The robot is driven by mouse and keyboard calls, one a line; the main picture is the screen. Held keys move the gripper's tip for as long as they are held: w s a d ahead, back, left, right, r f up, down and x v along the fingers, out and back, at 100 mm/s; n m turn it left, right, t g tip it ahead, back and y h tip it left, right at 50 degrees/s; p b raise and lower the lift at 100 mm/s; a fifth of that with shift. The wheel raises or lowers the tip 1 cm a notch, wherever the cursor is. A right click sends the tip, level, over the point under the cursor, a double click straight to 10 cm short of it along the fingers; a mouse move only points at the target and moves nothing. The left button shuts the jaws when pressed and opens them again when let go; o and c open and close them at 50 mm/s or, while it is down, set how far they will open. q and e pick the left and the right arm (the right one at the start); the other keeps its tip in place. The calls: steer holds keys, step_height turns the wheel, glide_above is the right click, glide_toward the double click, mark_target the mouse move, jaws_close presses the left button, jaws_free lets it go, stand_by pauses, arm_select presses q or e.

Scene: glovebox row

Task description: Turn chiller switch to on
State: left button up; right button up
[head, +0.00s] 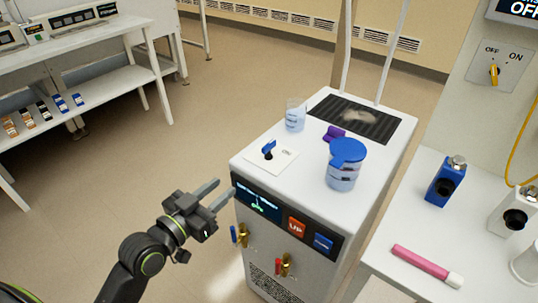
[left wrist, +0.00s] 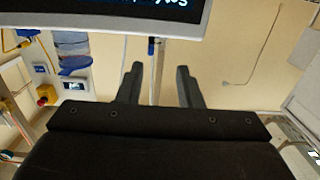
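A white chiller-like unit (head: 245,225) stands in the middle of the head view, with a dark display and UP button on its front. My left gripper (head: 225,188) is open and empty, just left of the unit's display and apart from both switches. It also shows open in the left wrist view (left wrist: 159,68).
A beaker (head: 295,116), a blue-lidded jug (head: 345,168), a purple item (head: 334,132) and a black grille (head: 362,117) are on the unit's top. Brass valves (head: 283,266) stick out of its front. Floor left is clear.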

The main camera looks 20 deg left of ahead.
mark_target(263, 153)
arm_select(q)
steer(key=shift+h, duration=0.4)
steer(key=x, duration=0.5)
steer(key=r+x, duration=0.1)
steer(key=x, duration=0.5)
steer(key=d+p+x, duration=0.1)
steer(key=x, duration=0.5)
steer(key=shift+s+r, duration=0.1)
steer(key=shift+r, duration=0.3)
steer(key=shift+c, duration=0.2)
jaws_close()
